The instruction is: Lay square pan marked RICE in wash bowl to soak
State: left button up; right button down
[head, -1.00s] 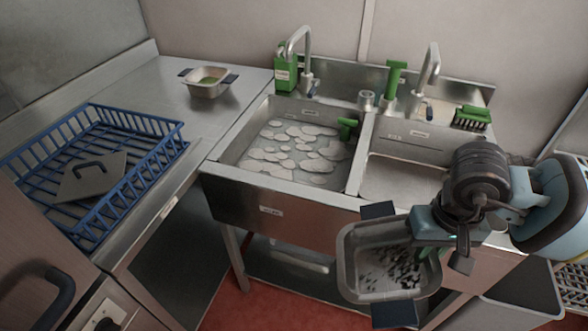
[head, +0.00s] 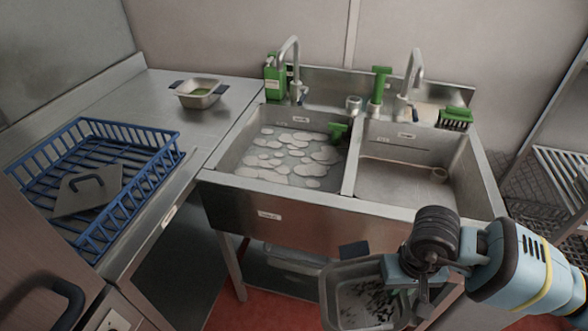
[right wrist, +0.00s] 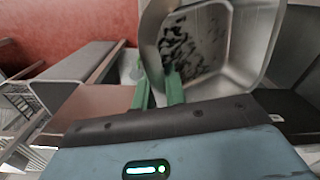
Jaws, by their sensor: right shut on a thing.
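A square metal pan (head: 340,310) with dark residue inside is held low in front of the sink unit. It also shows in the right wrist view (right wrist: 215,60). No RICE marking is readable on it. My right gripper (right wrist: 160,88) is shut on the pan's wall, its green fingers on either side. In the head view the gripper (head: 393,300) is at the pan's right side. The left basin, with foamy water (head: 290,158), looks like the wash bowl (head: 237,176); its label is too small to read. My left gripper is not in view.
On the left counter are a blue rack (head: 150,185) with a lid (head: 88,192) and another pan (head: 199,98).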

aim_at(397, 309)
jog(key=f, duration=0.1)
jog(key=s+f, duration=0.1)
jog(key=f, duration=0.1)
jog(key=s+f, duration=0.1)
jog(key=shift+d+f, duration=0.15)
jog(key=shift+f, duration=0.05)
jog(key=shift+w+r, duration=0.15)
jog(key=shift+r, duration=0.2)
jog(key=w+r, duration=0.1)
jog(key=r, duration=0.3)
jog(key=w+r, duration=0.1)
jog(key=r, duration=0.4)
jog(key=w+r, duration=0.1)
jog(key=r, duration=0.4)
jog(key=shift+w+r, duration=0.15)
jog(key=shift+w, duration=0.15)
jog(key=shift+w, duration=0.15)
